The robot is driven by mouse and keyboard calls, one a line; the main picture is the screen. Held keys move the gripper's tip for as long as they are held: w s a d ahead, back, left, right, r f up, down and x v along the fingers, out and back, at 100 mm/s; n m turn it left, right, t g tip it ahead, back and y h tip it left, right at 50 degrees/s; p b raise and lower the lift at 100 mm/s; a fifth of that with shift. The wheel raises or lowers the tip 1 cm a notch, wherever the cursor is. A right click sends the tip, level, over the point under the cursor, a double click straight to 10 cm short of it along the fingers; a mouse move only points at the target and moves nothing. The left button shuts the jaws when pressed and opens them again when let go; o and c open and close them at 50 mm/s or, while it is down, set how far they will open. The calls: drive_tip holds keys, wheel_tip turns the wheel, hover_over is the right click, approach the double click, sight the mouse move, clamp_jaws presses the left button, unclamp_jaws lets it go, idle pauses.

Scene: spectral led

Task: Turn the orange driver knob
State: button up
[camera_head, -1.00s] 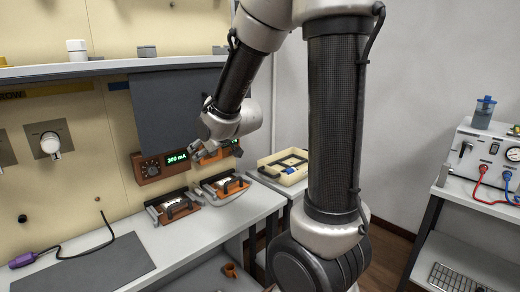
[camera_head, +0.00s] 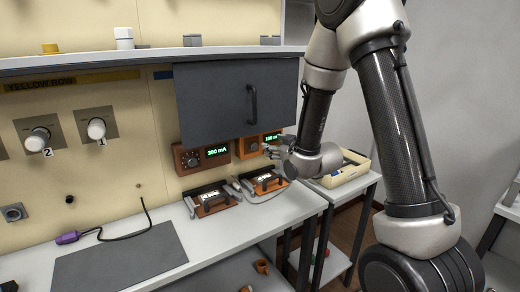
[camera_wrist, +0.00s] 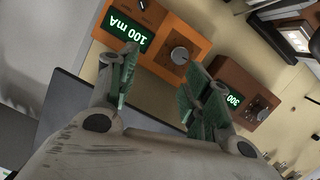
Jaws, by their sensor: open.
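The orange driver box (camera_head: 246,148) is mounted on the back panel under a dark cabinet. In the wrist view the orange driver (camera_wrist: 165,42) has a green display (camera_wrist: 126,28) reading 100 mA. Its round grey knob (camera_wrist: 180,55) shows beyond and between my fingertips, closer in the picture to the right one. My gripper (camera_wrist: 162,62) is open and empty, pointing at the driver's face, and it appears not to touch the knob. In the head view my gripper (camera_head: 276,146) is in front of the orange driver and hides its knob.
A brown driver (camera_head: 203,157) showing 300 mA sits beside it on the left. Orange fixtures with black handles (camera_head: 212,200) (camera_head: 264,182) stand on the bench below. The dark cabinet (camera_head: 215,103) hangs just above. A cream tray (camera_head: 340,180) is on the right.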

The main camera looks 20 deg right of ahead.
sight(255, 147)
drive_tip(key=w+a+f, duration=0.1)
drive_tip(key=w, duration=0.1)
drive_tip(key=w+a+f+t+y, duration=0.1)
drive_tip(key=w+a, duration=0.1)
drive_tip(key=w, duration=0.1)
drive_tip(key=w+a+f+n+t, duration=0.1)
drive_tip(key=w+a, duration=0.1)
drive_tip(key=shift+w+a+f+y, duration=0.1)
drive_tip(key=shift+w+f+y, duration=0.2)
drive_tip(key=shift+y, duration=0.1)
drive_tip(key=c, duration=1)
